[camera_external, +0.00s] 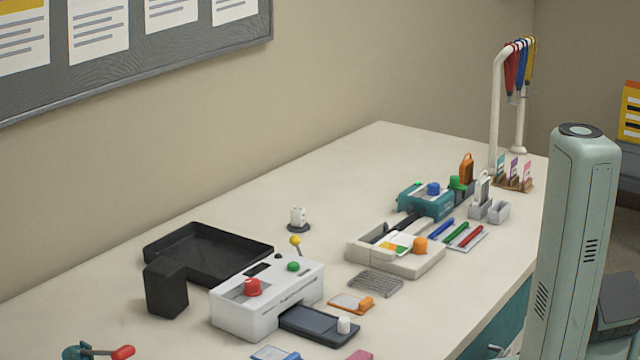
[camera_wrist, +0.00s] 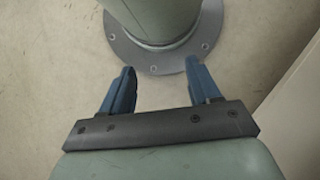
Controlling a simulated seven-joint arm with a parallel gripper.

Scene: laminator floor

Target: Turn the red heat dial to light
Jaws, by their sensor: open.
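The red heat dial (camera_external: 252,287) sits on top of a white laminator (camera_external: 262,312) near the front of the counter in the external view. A green knob (camera_external: 293,266) and a yellow-tipped lever (camera_external: 295,241) are on or beside the same machine. The dial's pointer and its markings are too small to read. My gripper (camera_wrist: 158,90) shows in the wrist view with its two blue fingers wide apart and nothing between them. It faces the floor and a round grey base plate (camera_wrist: 130,50), away from the laminator. The gripper is not visible in the external view.
A black tray (camera_external: 208,254) and a black box (camera_external: 166,289) stand left of the laminator. A dark tray with a white knob (camera_external: 344,325) extends from its front. A cream device (camera_external: 396,250) and a wire rack (camera_external: 375,284) lie to the right. The counter (camera_external: 330,180) is clear toward the wall.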

